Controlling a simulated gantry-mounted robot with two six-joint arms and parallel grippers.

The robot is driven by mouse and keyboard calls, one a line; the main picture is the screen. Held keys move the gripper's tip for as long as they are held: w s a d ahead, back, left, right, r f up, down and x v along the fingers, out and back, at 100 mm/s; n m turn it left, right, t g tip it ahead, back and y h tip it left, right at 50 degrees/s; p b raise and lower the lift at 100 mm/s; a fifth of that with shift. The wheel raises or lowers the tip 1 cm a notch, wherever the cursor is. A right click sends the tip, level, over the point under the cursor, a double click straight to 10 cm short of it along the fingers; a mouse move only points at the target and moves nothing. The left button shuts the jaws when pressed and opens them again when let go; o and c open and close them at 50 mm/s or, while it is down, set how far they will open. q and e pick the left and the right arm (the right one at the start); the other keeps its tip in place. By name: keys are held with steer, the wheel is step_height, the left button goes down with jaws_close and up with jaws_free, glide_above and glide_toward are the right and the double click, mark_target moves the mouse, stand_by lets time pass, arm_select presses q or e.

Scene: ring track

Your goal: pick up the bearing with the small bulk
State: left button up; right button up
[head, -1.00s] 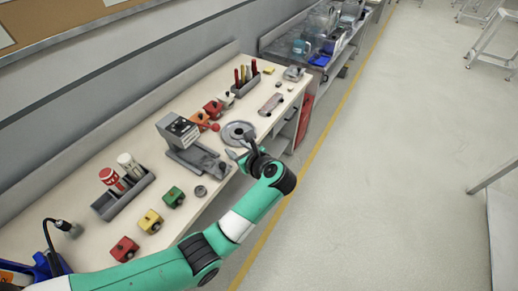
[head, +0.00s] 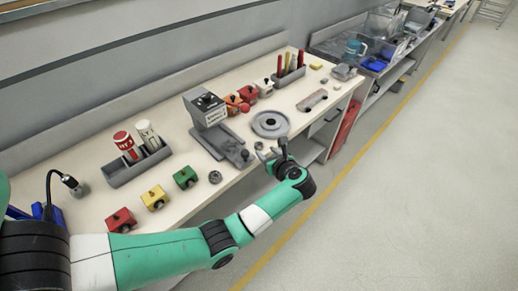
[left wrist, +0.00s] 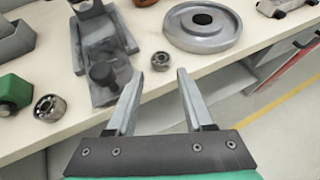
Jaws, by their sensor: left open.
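The smaller bearing (left wrist: 160,61) is a little metal ring on the white bench, between the grey press base and the round grey disc. It also shows small in the head view (head: 259,146). A larger bearing (left wrist: 49,108) lies left of the press base and also shows in the head view (head: 215,177). My left gripper (left wrist: 160,76) is open and empty at the bench's front edge. In the left wrist view the smaller bearing appears just beyond the gap between its fingertips, apart from both. In the head view the left gripper (head: 272,155) is partly hidden by its wrist. My right gripper is not in view.
The grey press (head: 210,112) stands left of the smaller bearing, and the round disc (head: 270,123) is to its right. Green (head: 185,177), yellow (head: 154,198) and red (head: 121,220) blocks line the front left. A grey holder (head: 125,174) carries two cans.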

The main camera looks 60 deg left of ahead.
mark_target(260, 146)
arm_select(q)
steer(key=b+x, duration=0.2)
steer(key=x, duration=0.4)
steer(key=shift+w+a+f+b, duration=0.1)
steer(key=shift+a+f+b, duration=0.1)
steer(key=shift+f+b, duration=0.15)
steer(key=shift+a, duration=0.2)
steer(key=shift+d, duration=0.1)
jaws_close()
